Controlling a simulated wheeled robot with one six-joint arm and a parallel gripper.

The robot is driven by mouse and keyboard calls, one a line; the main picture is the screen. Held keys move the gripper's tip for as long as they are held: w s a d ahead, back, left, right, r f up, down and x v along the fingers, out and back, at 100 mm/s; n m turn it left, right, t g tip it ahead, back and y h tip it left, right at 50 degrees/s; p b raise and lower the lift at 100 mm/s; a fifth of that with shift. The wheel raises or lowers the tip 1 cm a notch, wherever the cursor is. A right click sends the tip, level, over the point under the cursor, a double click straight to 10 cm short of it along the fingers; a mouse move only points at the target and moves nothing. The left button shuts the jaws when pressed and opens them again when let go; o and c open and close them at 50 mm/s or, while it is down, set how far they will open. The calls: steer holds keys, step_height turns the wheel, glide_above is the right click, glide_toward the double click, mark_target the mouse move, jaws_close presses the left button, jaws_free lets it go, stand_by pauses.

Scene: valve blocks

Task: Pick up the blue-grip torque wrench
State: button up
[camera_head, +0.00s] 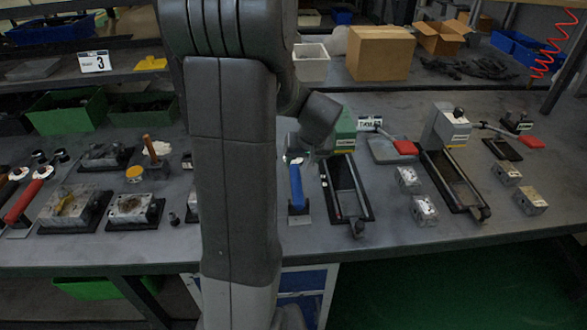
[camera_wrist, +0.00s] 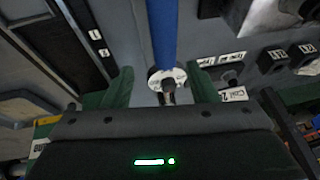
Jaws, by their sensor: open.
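In the wrist view the blue grip (camera_wrist: 162,35) comes down from the top, ending at a pale round collar and a dark metal end. My gripper (camera_wrist: 162,84) is open, with one green finger on each side of the collar and metal end. Gaps show between the fingers and the wrench. In the head view my gripper is mostly hidden by my arm's wrist links.
A black tray (camera_head: 362,213) lies close right of the wrench, with a green box (camera_head: 344,129) behind it. Valve blocks (camera_head: 425,211) stand further right. A red-grip tool (camera_head: 24,203) lies far left. Labels (camera_wrist: 222,59) mark the bench beside the wrench.

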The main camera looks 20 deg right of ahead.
mark_target(296, 168)
steer(key=shift+a+x, duration=0.15)
steer(key=shift+x, duration=1.5)
steer(key=shift+a+x, duration=0.2)
steer(key=shift+x, duration=1.45)
steer(key=shift+w, duration=0.1)
steer(key=shift+r+p, duration=0.1)
steer(key=shift+p, duration=0.2)
jaws_close()
